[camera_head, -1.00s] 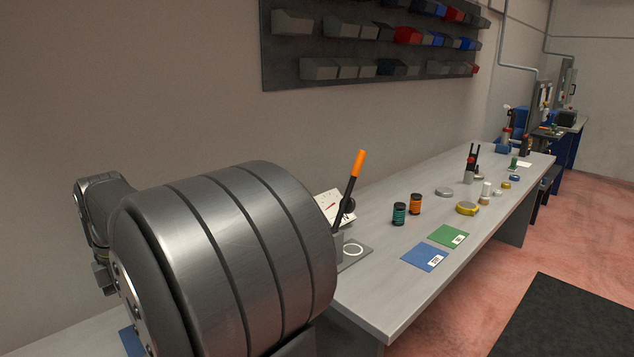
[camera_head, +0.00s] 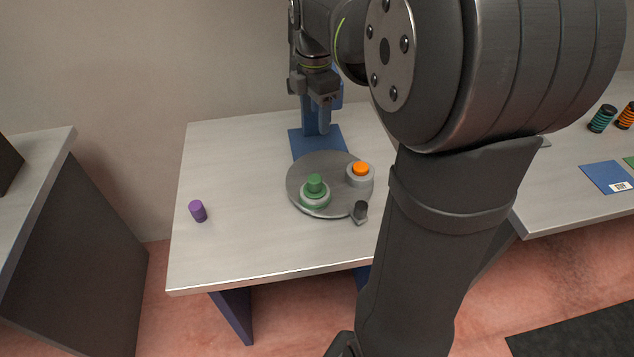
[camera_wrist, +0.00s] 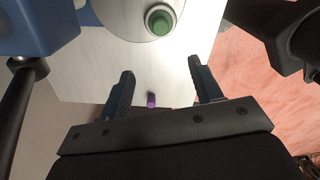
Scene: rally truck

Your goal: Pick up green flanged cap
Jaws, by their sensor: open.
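The green flanged cap (camera_head: 315,186) stands upright in a pale ring seat on the round grey plate, at its front left in the head view. In the wrist view the cap (camera_wrist: 160,20) is near the top edge, beyond my fingertips and between their lines. My gripper (camera_wrist: 158,66) is open, with nothing between its fingers, and does not touch the cap. I cannot make out the fingers clearly in the head view, where my arm fills the right side.
A purple cylinder (camera_head: 198,211) stands at the left of the table (camera_head: 240,245). A blue base (camera_head: 312,140) lies behind the plate.

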